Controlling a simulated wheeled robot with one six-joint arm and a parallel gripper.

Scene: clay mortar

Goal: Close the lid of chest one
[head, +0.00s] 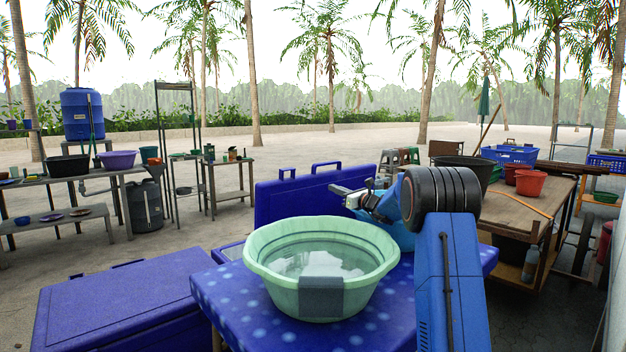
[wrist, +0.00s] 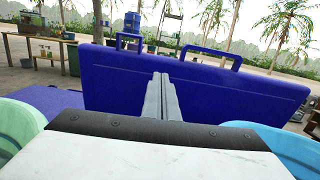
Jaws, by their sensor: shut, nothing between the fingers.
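A blue chest lid (head: 285,202) with two handles on its top edge stands raised, upright or nearly so, behind the spotted blue table. In the wrist view the lid (wrist: 230,95) fills the middle, right ahead of my gripper. Its chest body (head: 232,251) is mostly hidden by the table and basin. A second blue chest (head: 115,310) at front left has its lid down. I see no label telling which is chest one. My gripper (head: 338,190) is shut and empty, on the near side of the raised lid; its fingers (wrist: 160,98) overlap the lid in view, contact unclear.
A green basin of water (head: 322,265) stands on the spotted blue table (head: 225,295), just below my gripper. A light-blue basin (head: 398,235) is behind my arm. A wooden table (head: 530,200) with red buckets is at right. Shelves (head: 130,185) stand at left; sandy ground between is free.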

